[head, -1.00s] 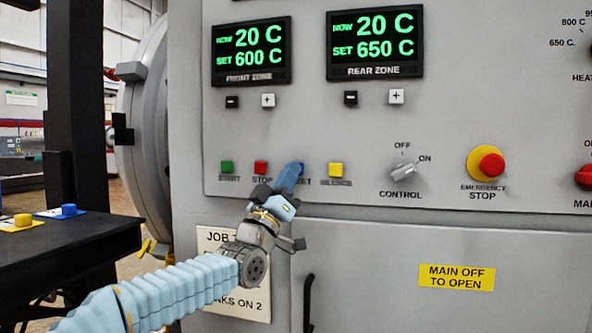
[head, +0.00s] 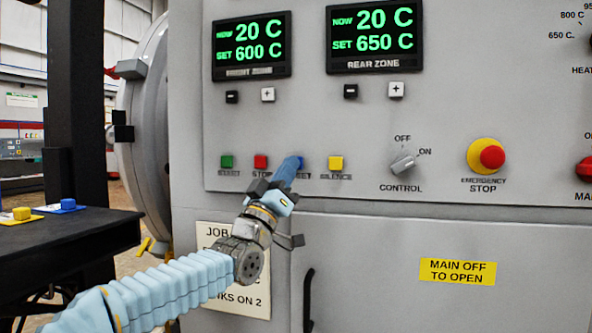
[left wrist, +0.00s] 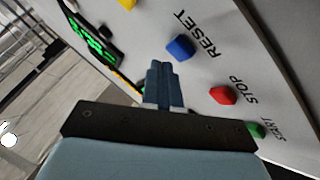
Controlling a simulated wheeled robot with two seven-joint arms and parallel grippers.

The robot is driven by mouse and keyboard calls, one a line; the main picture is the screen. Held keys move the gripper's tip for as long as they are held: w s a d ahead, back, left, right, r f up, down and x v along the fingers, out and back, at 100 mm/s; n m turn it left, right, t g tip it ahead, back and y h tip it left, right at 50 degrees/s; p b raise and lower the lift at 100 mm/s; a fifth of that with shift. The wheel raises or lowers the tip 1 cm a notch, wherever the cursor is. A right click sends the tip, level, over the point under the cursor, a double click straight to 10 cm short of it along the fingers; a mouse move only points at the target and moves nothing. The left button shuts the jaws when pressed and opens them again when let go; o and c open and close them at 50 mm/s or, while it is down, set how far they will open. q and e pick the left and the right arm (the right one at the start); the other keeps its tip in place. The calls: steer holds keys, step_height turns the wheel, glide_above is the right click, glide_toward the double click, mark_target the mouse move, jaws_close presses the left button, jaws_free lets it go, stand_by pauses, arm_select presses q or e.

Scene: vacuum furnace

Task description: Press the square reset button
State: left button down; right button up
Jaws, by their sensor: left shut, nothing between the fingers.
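The blue square reset button (left wrist: 180,48) sits on the grey control panel above the word RESET in the left wrist view. In the head view the blue button (head: 299,161) is mostly hidden behind my left gripper (head: 290,165). My left gripper is shut and empty, with its blue fingers pointing at the panel. In the left wrist view the fingertips (left wrist: 161,66) appear just beside the button; a small gap shows between them, and I cannot tell the depth. The button does not look pressed in. My right gripper is not in view.
Red stop (head: 261,162), green start (head: 227,162) and yellow silence (head: 336,163) buttons flank the reset button closely. The control knob (head: 403,162) and emergency stop (head: 491,157) are further right. A black table (head: 60,250) stands at left.

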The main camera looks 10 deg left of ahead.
arm_select(q)
steer(key=s+b, duration=0.4)
steer(key=s, duration=0.1)
steer(key=shift+a, duration=0.1)
stand_by(0.4)
stand_by(0.7)
